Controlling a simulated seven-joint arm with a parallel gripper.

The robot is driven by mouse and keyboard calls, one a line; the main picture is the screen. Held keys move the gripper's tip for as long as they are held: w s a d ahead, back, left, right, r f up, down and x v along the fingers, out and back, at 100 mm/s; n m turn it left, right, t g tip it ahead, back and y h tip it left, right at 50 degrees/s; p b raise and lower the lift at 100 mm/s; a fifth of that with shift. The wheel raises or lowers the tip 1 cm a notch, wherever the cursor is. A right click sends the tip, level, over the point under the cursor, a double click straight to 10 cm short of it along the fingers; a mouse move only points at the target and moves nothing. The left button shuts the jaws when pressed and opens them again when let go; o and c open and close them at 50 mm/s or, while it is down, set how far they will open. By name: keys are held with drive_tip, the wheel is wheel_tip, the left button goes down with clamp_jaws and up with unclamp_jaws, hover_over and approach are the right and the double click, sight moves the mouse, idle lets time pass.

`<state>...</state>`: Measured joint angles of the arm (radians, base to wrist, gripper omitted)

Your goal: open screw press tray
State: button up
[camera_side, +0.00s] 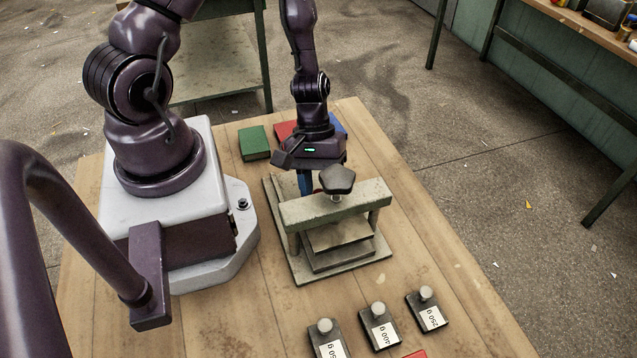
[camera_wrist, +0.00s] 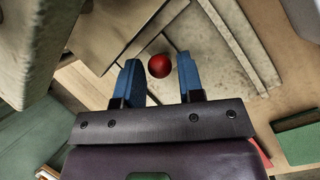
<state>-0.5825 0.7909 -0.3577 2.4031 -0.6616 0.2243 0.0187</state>
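The screw press stands on the wooden table in the side view, with a pale base plate (camera_side: 285,234), a crossbar (camera_side: 310,211) on posts and a dark lobed screw knob (camera_side: 338,179) on top. A grey tray-like block (camera_side: 340,236) sits under the crossbar. My gripper (camera_side: 305,184) points down at the press's far side, behind the crossbar. In the wrist view a red ball-shaped knob (camera_wrist: 159,66) lies between the blue fingers of my gripper (camera_wrist: 158,62). The fingers are apart, with visible gaps beside the knob. What the knob is attached to is unclear.
A green block (camera_side: 254,143), a red block (camera_side: 285,130) and a blue block (camera_side: 338,122) lie behind the press. Three labelled weights (camera_side: 379,327) stand in front, with a red piece (camera_side: 416,354) at the bottom edge. Table right of the press is clear.

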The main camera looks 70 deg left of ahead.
clamp_jaws()
drive_tip(key=a, duration=1.1)
drive_tip(key=shift+a, duration=0.4)
unclamp_jaws()
drive_tip(key=s+v, duration=0.1)
drive_tip(key=v, duration=1.2)
drive_tip(key=shift+w, duration=0.45)
drive_tip(key=shift+d, duration=0.1)
